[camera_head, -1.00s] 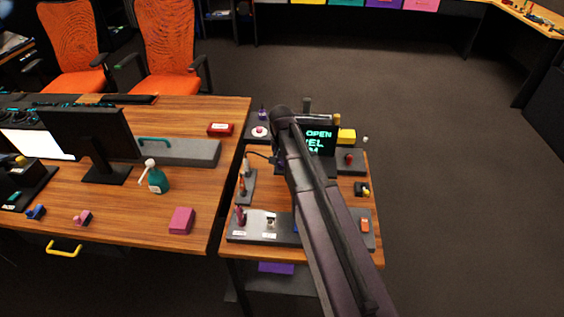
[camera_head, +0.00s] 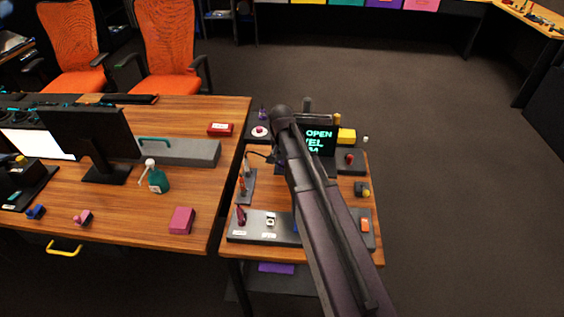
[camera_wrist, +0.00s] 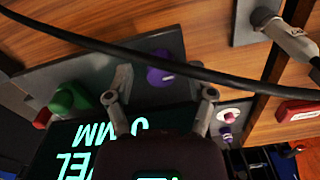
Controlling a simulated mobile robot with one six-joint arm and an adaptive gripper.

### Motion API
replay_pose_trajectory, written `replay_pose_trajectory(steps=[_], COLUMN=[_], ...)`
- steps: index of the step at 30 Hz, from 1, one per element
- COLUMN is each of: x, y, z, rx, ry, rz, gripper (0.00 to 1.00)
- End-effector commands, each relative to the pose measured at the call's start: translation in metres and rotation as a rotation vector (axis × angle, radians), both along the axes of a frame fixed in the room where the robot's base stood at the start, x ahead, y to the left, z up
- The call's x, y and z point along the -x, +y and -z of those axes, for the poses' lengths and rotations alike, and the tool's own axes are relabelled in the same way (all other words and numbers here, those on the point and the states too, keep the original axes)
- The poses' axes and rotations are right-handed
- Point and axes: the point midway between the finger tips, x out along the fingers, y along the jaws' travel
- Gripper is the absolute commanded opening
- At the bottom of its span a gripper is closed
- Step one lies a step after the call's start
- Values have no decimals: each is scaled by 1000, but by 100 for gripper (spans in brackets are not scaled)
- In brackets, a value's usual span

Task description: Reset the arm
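My arm reaches over a small wooden side table (camera_head: 300,203) in the head view, and hides much of its middle. My gripper is mostly hidden behind the arm there. In the wrist view my gripper (camera_wrist: 166,84) has its two fingers apart, with nothing held between them. A purple round knob or ball (camera_wrist: 161,74) on a grey panel shows beyond and between the fingertips; contact cannot be told. A dark screen with green-cyan text (camera_head: 320,138) stands at the table's back, and its text appears upside down in the wrist view (camera_wrist: 80,150).
A cable (camera_wrist: 150,56) crosses the wrist view. A green knob (camera_wrist: 72,98) sits left of the fingers. A larger desk (camera_head: 115,215) adjoins at left; open floor lies right.

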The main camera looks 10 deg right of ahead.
Motion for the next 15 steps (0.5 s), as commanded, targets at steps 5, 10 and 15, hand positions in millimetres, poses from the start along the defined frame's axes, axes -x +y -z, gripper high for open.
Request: replay_pose_trajectory(steps=[5,10,15], x=[0,0,17], y=[0,0,0], z=[0,0,-10], rx=[0,0,0], ry=[-1,-1,-1], rz=[0,-1,-44], gripper=[71,71,71])
